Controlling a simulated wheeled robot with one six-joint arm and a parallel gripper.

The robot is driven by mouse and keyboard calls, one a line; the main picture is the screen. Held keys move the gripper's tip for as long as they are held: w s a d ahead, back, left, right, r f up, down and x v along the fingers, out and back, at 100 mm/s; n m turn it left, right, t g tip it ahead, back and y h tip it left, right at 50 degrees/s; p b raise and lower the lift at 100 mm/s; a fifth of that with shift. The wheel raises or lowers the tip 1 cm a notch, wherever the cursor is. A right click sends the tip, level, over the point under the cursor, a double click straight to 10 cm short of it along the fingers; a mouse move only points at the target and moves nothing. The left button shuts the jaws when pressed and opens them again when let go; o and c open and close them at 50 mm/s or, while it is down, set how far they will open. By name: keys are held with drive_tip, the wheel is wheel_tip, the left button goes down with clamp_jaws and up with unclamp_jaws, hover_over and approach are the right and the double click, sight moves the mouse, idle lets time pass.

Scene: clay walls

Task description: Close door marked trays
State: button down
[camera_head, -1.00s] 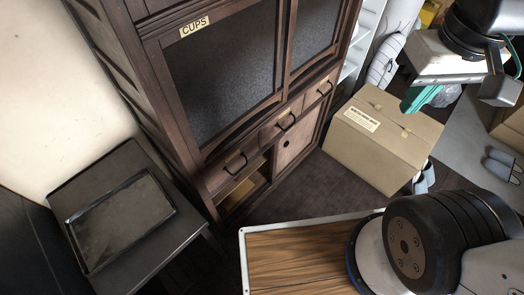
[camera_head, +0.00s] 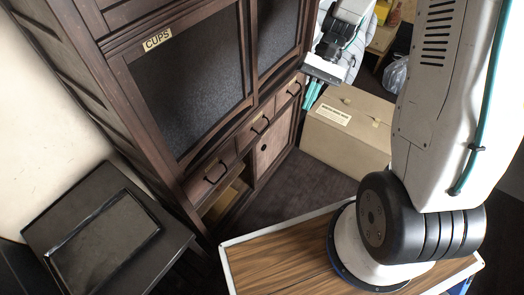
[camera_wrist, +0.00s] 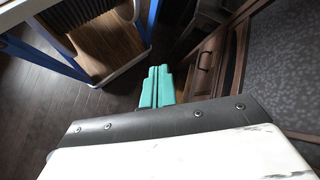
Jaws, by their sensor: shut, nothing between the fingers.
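A dark wooden cabinet (camera_head: 160,110) stands at the left middle of the head view, with one upper glass door labelled "CUPS". I can read no "trays" label. At its bottom, a lower panel with a round finger hole (camera_head: 268,148) covers the right part, and the lower left compartment (camera_head: 222,203) stands open. My gripper (camera_head: 311,96), with teal fingers, is at the cabinet's right end, pointing down, and touches nothing that I can see. In the wrist view its fingers (camera_wrist: 157,85) are together and empty, with the cabinet's drawer fronts (camera_wrist: 207,62) to the right.
A cardboard box (camera_head: 345,135) stands on the floor right of the cabinet. A dark side table (camera_head: 180,237) with a black tray (camera_head: 105,250) is at the left. My wood-topped base is in front. Dark floor (camera_head: 285,195) lies free between base and cabinet.

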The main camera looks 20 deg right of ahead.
drive_tip(key=w+f+m+t+y, duration=0.1)
drive_tip(key=w+f+y, duration=0.25)
drive_tip(key=f, duration=0.55)
drive_tip(key=w+f+m+t+y, duration=0.1)
drive_tip(key=w+f+y, duration=0.25)
drive_tip(key=f, duration=0.55)
drive_tip(key=m+t, duration=0.2)
drive_tip(key=t, duration=1.3)
approach(260, 143)
drive_tip(key=x, duration=0.6)
drive_tip(key=shift+w, duration=0.1)
drive_tip(key=s+a, duration=0.2)
drive_tip(key=a, duration=0.1)
drive_tip(key=shift+a, duration=0.15)
